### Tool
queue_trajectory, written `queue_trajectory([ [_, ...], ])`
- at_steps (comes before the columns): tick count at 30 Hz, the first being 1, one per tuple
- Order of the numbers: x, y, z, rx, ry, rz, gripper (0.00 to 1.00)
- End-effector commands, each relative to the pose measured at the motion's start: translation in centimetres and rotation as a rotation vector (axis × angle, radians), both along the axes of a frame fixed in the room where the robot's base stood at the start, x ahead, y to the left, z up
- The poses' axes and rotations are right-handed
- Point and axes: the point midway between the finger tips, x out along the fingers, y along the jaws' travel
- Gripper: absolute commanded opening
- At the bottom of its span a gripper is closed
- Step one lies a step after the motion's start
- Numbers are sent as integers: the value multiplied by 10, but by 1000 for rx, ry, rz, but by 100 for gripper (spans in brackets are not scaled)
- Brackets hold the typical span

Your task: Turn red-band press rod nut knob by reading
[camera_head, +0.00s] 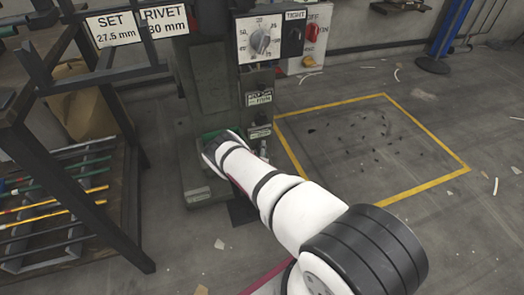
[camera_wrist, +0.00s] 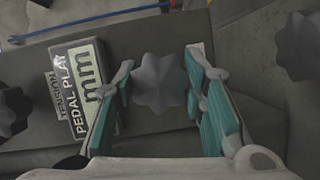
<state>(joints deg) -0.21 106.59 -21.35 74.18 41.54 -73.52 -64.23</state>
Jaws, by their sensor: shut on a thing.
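In the wrist view my gripper (camera_wrist: 160,85) has its teal fingers on either side of a grey star-shaped knob (camera_wrist: 159,82) and is shut on it. A label reading "PEDAL PLAY" with a large "mm" (camera_wrist: 86,90) lies just left of the knob. In the head view my gripper (camera_head: 215,143) is low at the front of the dark green press (camera_head: 212,80); the held knob is hidden there. Signs read "SET 27.5 mm" (camera_head: 115,27) and "RIVET 30 mm" (camera_head: 163,21).
Dark knobs stand at the left (camera_wrist: 12,110) and right (camera_wrist: 299,45) in the wrist view. A dark rack (camera_head: 100,180) stands left; a yellow-outlined floor area (camera_head: 428,115) lies right.

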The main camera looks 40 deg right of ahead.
Motion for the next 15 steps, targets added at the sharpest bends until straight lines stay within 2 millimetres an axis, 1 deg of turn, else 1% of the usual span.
queue_trajectory([
  [6, 0, 1, -1, -43, 13, 1, 10],
  [15, 0, 0, -1, -52, 17, 1, 10],
])
